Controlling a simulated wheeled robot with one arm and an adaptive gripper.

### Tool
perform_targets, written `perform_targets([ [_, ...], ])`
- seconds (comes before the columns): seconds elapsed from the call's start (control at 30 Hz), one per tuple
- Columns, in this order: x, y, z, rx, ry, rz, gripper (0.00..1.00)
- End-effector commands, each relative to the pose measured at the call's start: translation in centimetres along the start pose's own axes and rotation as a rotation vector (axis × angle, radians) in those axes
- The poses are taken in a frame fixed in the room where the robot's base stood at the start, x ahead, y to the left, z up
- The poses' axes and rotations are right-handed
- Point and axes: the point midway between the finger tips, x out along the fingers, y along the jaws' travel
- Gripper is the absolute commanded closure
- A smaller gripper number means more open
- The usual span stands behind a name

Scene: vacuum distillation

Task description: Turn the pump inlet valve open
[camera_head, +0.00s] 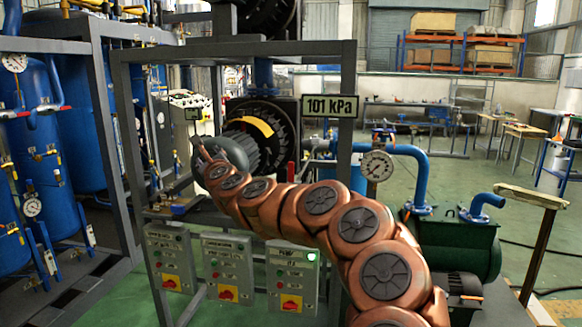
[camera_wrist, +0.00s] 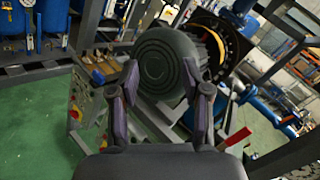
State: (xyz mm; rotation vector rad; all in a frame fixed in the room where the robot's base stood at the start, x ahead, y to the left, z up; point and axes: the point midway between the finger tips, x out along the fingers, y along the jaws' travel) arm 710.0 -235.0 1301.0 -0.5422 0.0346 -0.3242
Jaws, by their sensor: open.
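A red lever (camera_wrist: 238,137) shows beside the blue pipework at the lower right of the wrist view. A small red part (camera_head: 291,172) shows behind my arm in the head view. Which part is the pump inlet valve is not labelled; a blue pipe (camera_head: 410,152) with a valve-like fitting (camera_head: 384,135) runs down to the green pump (camera_head: 450,245). My gripper (camera_wrist: 168,80) is open, its fingers apart on either side of a dark ringed round end (camera_wrist: 167,62) in the picture. Contact cannot be told. In the head view my gripper (camera_head: 202,152) is small and partly hidden.
A grey frame (camera_head: 235,48) surrounds the dark machine and carries a "101 kPa" sign (camera_head: 330,106). A round gauge (camera_head: 377,165) stands by the pipe. Control boxes (camera_head: 228,268) hang low on the frame. Blue tanks (camera_head: 85,115) stand left; green floor (camera_head: 465,175) is open at right.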

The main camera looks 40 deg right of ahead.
Motion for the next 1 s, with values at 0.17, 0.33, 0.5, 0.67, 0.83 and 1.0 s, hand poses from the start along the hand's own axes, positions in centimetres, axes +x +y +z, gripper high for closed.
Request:
perform_targets([
  [0.17, 1.8, -9.5, -10.8, 0.315, 0.150, -0.344, 0.52],
  [0.33, 0.6, -14.3, -17.2, 0.463, 0.209, -0.554, 0.52],
  [0.5, 0.1, -15.6, -19.3, 0.504, 0.226, -0.619, 0.52],
  [0.67, 0.8, -16.1, -19.6, 0.502, 0.227, -0.623, 0.52],
  [0.83, 2.0, -16.8, -19.8, 0.500, 0.224, -0.618, 0.52],
  [1.0, 3.1, -17.6, -20.5, 0.499, 0.226, -0.621, 0.52],
])
